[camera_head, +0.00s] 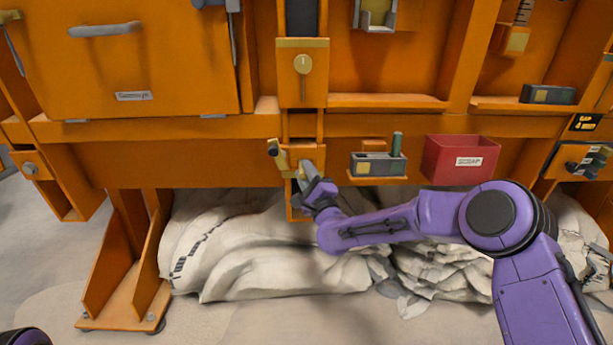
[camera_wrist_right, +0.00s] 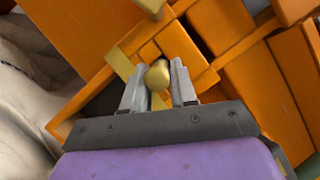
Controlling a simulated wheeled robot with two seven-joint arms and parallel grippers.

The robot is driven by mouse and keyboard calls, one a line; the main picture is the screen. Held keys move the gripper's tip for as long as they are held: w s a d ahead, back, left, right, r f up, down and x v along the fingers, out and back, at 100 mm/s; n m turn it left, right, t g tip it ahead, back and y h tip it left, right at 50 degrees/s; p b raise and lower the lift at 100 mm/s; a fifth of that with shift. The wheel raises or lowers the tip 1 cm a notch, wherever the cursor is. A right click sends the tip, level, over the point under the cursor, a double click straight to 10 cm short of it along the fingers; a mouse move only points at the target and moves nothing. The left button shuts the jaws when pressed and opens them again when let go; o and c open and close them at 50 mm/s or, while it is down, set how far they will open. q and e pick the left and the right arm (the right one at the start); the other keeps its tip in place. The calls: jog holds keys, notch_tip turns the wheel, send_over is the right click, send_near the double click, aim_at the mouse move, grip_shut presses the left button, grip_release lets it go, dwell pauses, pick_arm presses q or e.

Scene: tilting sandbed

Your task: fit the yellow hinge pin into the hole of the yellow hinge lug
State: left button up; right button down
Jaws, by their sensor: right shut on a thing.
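My right gripper (camera_head: 307,172) reaches from the right to the front of the orange frame, low on its central post. In the right wrist view, its two grey fingers (camera_wrist_right: 158,85) are closed on the yellow hinge pin (camera_wrist_right: 157,74), whose rounded end shows between them. A flat yellow piece (camera_wrist_right: 119,63), seemingly part of the yellow hinge lug, shows just beyond the fingers. In the head view, a tilted yellow piece (camera_head: 280,160) sits just left of the gripper. The lug's hole is hidden, and I cannot tell whether the pin touches the lug. My left gripper is out of view.
A red bin (camera_head: 460,160) and a grey block with a green peg (camera_head: 377,164) stand right of the gripper, above my forearm. Pale sacks (camera_head: 255,255) lie under the orange frame (camera_head: 200,135).

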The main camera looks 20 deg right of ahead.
jog(key=shift+w+d+r, duration=0.1)
jog(key=shift+w+r, duration=0.05)
jog(key=shift+w, duration=0.2)
jog(key=c, duration=0.8)
grip_release()
jog(key=shift+s, duration=0.1)
jog(key=s+a+f+b, duration=0.1)
jog(key=s+a, duration=0.1)
jog(key=s, duration=0.6)
jog(key=shift+s+a+f, duration=0.15)
jog(key=shift+a+f, duration=0.05)
jog(key=shift+f, duration=0.1)
